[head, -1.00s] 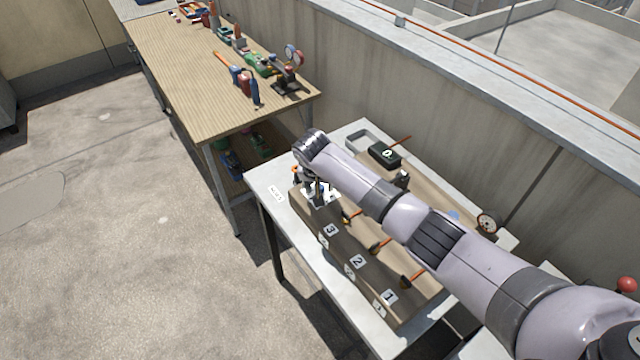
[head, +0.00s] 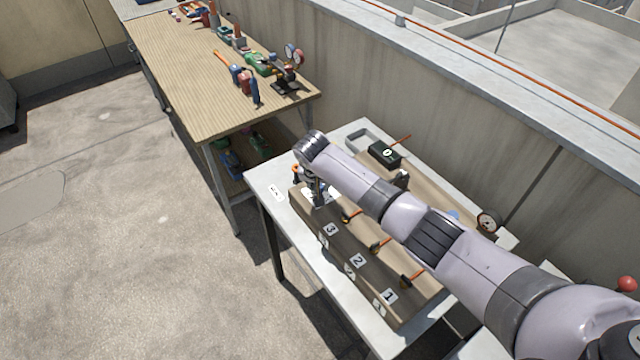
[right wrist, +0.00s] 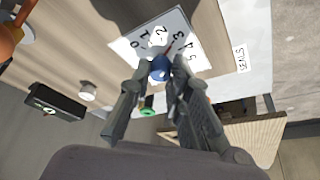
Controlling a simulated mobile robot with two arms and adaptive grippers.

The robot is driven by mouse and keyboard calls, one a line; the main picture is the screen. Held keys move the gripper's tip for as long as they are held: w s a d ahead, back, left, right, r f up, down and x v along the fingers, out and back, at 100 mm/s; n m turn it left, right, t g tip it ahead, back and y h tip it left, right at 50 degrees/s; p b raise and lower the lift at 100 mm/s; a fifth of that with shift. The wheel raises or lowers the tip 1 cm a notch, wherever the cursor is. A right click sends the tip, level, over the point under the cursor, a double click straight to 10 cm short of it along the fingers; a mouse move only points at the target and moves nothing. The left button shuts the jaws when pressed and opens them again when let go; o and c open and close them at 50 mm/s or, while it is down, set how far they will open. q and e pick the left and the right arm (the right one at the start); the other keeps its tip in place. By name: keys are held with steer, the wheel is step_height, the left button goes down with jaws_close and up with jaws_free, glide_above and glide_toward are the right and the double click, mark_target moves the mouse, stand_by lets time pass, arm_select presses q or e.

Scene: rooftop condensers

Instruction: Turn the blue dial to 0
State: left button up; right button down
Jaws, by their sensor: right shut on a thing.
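The blue dial (right wrist: 160,70) shows in the right wrist view between my right fingertips. It sits on a white plate (right wrist: 150,30) with numbers from 0 to 5 around it. My right gripper (right wrist: 158,82) is shut on the dial, one finger on each side. In the head view my right gripper (head: 318,192) is over the far left end of the brown board (head: 375,285), and it largely hides the dial. My left gripper is not in view.
Several orange-handled levers stand beside number tags 1, 2 and 3 (head: 331,230) on the board. A black box (head: 385,154) and a gauge (head: 488,222) are toward the wall. A wooden workbench (head: 180,75) with tools stands behind at left. Open floor lies left.

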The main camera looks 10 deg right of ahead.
stand_by(0.4)
steer(key=shift+r+n+y+p, duration=0.15)
steer(key=shift+n+y+p, duration=0.25)
steer(key=shift+n+p, duration=0.4)
steer(key=n+y, duration=0.1)
steer(key=n, duration=0.1)
steer(key=shift+d+n+p, duration=0.15)
steer(key=shift+n+p, duration=0.25)
steer(key=n+y, duration=0.1)
steer(key=n, duration=0.1)
steer(key=shift+n, duration=0.3)
steer(key=shift+d+f+n+y, duration=0.15)
steer(key=shift+n+y, duration=0.25)
steer(key=shift+n, duration=0.5)
steer(key=n+y+b, duration=0.1)
steer(key=n+b, duration=0.1)
steer(key=n, duration=0.1)
steer(key=shift+w+f+n+b, duration=0.1)
steer(key=shift+f+n+b, duration=0.05)
steer(key=shift+n+b, duration=0.15)
steer(key=n+b, duration=0.2)
steer(key=n+g+y+b, duration=0.1)
steer(key=n+b, duration=0.1)
steer(key=shift+w+g, duration=0.1)
steer(key=shift+g, duration=0.2)
steer(key=shift+n+g+b, duration=0.3)
steer(key=shift+n+b, duration=0.5)
steer(key=shift+b, duration=0.05)
steer(key=shift+r, duration=0.2)
